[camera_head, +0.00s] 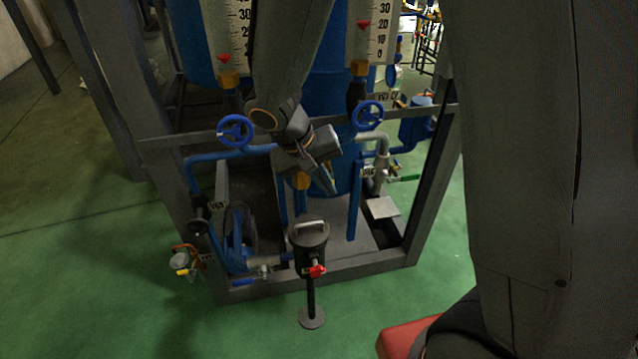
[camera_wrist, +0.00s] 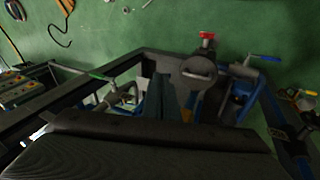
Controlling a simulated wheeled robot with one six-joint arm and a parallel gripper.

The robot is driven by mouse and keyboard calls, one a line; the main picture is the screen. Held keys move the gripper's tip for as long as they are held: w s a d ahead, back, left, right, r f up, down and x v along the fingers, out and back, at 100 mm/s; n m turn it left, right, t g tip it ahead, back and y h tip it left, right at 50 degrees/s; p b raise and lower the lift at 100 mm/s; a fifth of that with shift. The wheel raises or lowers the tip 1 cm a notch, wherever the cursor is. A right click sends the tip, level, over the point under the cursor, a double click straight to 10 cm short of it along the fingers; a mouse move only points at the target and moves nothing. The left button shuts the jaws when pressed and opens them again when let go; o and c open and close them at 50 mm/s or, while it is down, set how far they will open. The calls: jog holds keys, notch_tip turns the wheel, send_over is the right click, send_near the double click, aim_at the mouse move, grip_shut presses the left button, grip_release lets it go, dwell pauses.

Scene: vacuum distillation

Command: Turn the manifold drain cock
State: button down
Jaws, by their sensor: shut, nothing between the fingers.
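Several small cocks show, and I cannot tell by a label which is the manifold drain cock. A red-handled cock (camera_head: 317,271) sits on the front of a black pot (camera_head: 311,248) on a stand; it also shows in the wrist view (camera_wrist: 207,36). My gripper (camera_head: 328,184) is shut and empty, pointing down above and behind the pot, apart from all the handles. In the wrist view its fingers (camera_wrist: 166,97) are dark and partly hidden.
A grey steel frame (camera_head: 436,190) surrounds the blue vessel (camera_head: 335,120) and pipes. Two blue handwheels (camera_head: 235,131) (camera_head: 368,116) flank my wrist closely.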

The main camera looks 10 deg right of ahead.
jog(key=w+a+f+t+h, duration=0.1)
jog(key=w+a+t, duration=0.2)
jog(key=w+a, duration=0.4)
jog(key=shift+w+a+f, duration=0.3)
jog(key=shift+w+a, duration=0.05)
jog(key=shift+a, duration=0.05)
jog(key=w+d+f+p, duration=0.3)
jog(key=d+f, duration=0.5)
jog(key=shift+w+d, duration=0.3)
jog(key=shift+d, duration=0.05)
jog(key=shift+f, duration=0.1)
